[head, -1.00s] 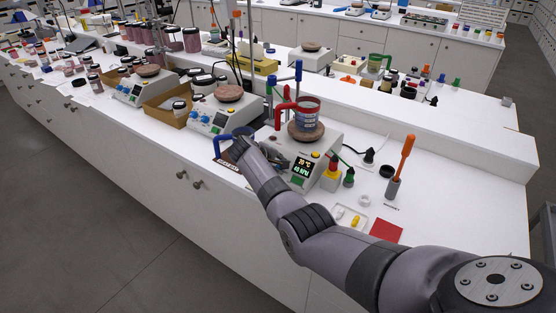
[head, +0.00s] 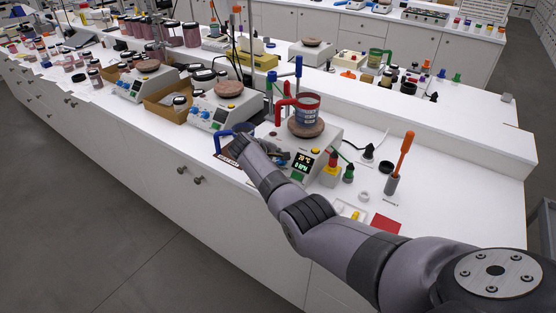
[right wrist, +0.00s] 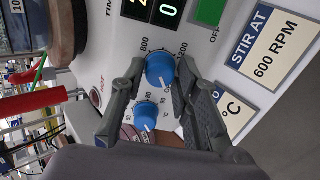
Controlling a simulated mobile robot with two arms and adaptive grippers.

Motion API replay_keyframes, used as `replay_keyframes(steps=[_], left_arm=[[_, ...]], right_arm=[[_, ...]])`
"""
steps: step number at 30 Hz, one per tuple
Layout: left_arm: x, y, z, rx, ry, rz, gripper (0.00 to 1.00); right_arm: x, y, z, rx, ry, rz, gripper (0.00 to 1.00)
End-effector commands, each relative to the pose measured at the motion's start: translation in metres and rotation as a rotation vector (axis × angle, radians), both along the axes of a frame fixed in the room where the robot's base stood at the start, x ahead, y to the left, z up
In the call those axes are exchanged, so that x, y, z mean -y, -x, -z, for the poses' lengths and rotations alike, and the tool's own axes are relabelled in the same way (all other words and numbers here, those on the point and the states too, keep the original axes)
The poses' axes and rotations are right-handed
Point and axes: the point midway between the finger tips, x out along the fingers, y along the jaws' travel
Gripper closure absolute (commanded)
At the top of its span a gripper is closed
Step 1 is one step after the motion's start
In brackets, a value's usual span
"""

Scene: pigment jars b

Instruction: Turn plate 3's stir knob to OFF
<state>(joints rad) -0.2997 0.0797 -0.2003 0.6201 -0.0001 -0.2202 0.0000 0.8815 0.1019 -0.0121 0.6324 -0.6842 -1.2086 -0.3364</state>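Plate 3, the nearest white hot plate (head: 326,146), has a round brown top with a blue-labelled jar (head: 307,112) on it. Its lit display (head: 303,162) appears to read 0 RPM on the lower line. In the right wrist view its blue stir knob (right wrist: 160,70) sits between the two fingers of my right gripper (right wrist: 160,76), which appear to touch its sides. The knob's white mark points down and slightly right in that view. A second blue knob (right wrist: 146,115), with a °C scale, is between the fingers farther back. My left gripper is out of view.
Two more hot plates (head: 208,115) stand to the left.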

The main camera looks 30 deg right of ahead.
Motion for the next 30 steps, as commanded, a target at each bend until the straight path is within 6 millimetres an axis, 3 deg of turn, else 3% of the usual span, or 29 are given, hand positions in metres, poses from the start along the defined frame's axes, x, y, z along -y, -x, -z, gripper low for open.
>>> replay_keyframes(steps=[6, 19, 30], left_arm=[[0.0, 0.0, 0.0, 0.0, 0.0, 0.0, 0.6], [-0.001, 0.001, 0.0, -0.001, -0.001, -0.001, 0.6], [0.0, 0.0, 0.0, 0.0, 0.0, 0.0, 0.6]], right_arm=[[0.0, 0.0, 0.0, 0.0, 0.0, 0.001, 0.55], [-0.004, 0.002, -0.004, 0.0, 0.001, 0.001, 0.55], [-0.043, 0.016, -0.044, 0.005, -0.001, -0.001, 0.55]])
